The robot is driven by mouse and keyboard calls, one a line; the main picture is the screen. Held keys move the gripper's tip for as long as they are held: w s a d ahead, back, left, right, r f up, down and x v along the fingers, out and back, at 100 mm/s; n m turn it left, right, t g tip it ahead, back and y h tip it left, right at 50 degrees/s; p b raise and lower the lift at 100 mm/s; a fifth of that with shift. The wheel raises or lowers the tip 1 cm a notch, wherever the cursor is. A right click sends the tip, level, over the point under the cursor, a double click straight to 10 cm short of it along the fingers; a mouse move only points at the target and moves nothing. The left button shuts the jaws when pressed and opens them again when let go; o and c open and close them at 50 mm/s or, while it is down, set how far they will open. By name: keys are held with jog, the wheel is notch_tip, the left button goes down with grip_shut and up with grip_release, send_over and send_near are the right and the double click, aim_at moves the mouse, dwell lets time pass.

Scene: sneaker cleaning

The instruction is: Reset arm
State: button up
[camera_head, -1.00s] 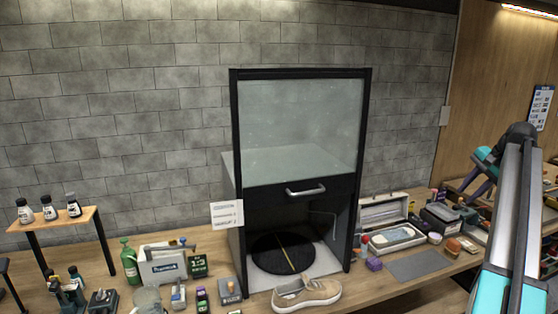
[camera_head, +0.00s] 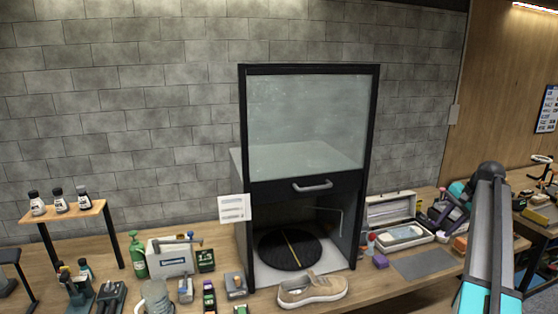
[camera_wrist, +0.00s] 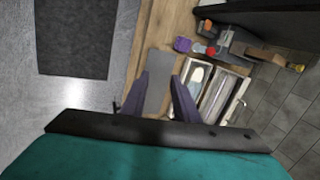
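My gripper (camera_wrist: 162,88) shows its two dark purple fingers apart in the wrist view, with nothing held between them. A grey mat (camera_wrist: 158,75) lies below, visible through the gap. In the head view, my arm rises at the right edge, and the teal and purple end of it (camera_head: 452,208) is partly behind my own link, above the right part of the bench. A tan sneaker (camera_head: 312,290) sits in front of the black-framed cabinet (camera_head: 242,150), well apart from my gripper.
The cabinet's glass front is raised above a black turntable (camera_head: 290,250). An open white case (camera_head: 400,236), a purple block (camera_head: 380,261) and the grey mat (camera_head: 425,264) are right of it. Bottles and tools crowd the bench's left side, near a small wooden shelf (camera_head: 62,216).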

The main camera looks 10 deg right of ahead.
jog(key=s+a+f+n+g+b, duration=0.1)
jog(key=a+f+n, duration=0.1)
jog(key=a+f, duration=0.85)
jog(key=a+f+n+g+b, duration=0.15)
jog(key=a+f, duration=0.45)
jog(key=f, duration=0.9)
jog(key=s+a+f+n+g+b, duration=0.15)
jog(key=s+a+f, duration=0.25)
jog(key=a+f, duration=0.45)
jog(key=s+a+f+n+g+b, duration=0.1)
jog(key=s+a+f+n, duration=0.1)
jog(key=s+a+f, duration=0.6)
jog(key=s+a+f+n+g+b, duration=0.1)
jog(key=s+a+f+n, duration=0.1)
jog(key=s+a+f, duration=0.5)
jog(key=s+a+f+n+g+b, duration=0.15)
jog(key=s+a+f, duration=0.3)
jog(key=f, duration=0.45)
jog(key=s+a+f+n+g+b, duration=0.1)
jog(key=s+a+f+n, duration=0.1)
jog(key=s, duration=0.7)
jog(key=s+a+f+n+g+h+b, duration=0.1)
jog(key=s+a+f, duration=0.3)
jog(key=s, duration=0.6)
jog(key=shift+f+n+h, duration=0.3)
jog(key=shift+f+n, duration=0.25)
jog(key=shift+f, duration=0.4)
